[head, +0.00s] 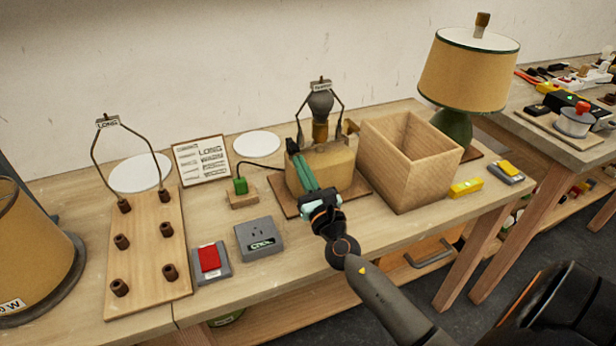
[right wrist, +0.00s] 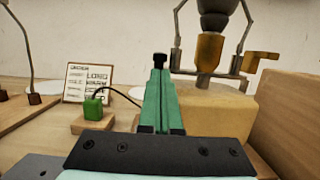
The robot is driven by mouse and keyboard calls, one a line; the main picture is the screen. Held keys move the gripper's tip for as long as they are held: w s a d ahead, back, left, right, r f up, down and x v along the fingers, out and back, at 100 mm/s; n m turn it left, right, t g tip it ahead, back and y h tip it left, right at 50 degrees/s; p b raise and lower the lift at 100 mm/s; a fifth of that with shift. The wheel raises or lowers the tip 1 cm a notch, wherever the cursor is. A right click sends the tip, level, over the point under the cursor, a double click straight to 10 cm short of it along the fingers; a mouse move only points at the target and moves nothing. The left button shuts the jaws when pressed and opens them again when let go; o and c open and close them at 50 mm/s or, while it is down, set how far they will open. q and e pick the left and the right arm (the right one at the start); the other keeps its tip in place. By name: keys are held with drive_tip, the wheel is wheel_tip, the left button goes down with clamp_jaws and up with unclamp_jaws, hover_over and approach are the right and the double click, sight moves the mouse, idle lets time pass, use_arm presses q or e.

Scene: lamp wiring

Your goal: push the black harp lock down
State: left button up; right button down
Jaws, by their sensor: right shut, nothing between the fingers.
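The lamp being wired has a tan block base (head: 335,168), a brown socket (head: 320,131), a dark bulb (head: 320,104) and a thin metal harp (head: 338,110) around it. My right gripper (head: 292,145) is shut and empty. Its green fingers reach up to the left side of the lamp base, with dark tips near the harp's left foot. In the right wrist view the right gripper (right wrist: 160,60) stands left of the socket (right wrist: 208,52) and the harp's left leg (right wrist: 178,35). I cannot make out the black harp lock apart from the dark fingertips. My left gripper is not in view.
An open wooden box (head: 410,160) stands right of the lamp. A green plug block (head: 241,187) with a cable, a grey outlet box (head: 258,238) and a red switch (head: 209,259) lie to the left. A pegged board (head: 145,260) holds another harp.

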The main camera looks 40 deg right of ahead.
sight(297, 150)
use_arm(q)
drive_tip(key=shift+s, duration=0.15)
use_arm(e)
drive_tip(key=shift+w+d+r, duration=0.1)
drive_tip(key=shift+w, duration=0.3)
wheel_tip(297, 150, up, 2)
drive_tip(key=shift+r+p, duration=0.2)
drive_tip(key=shift+p, duration=0.95)
drive_tip(key=shift+r, duration=0.15)
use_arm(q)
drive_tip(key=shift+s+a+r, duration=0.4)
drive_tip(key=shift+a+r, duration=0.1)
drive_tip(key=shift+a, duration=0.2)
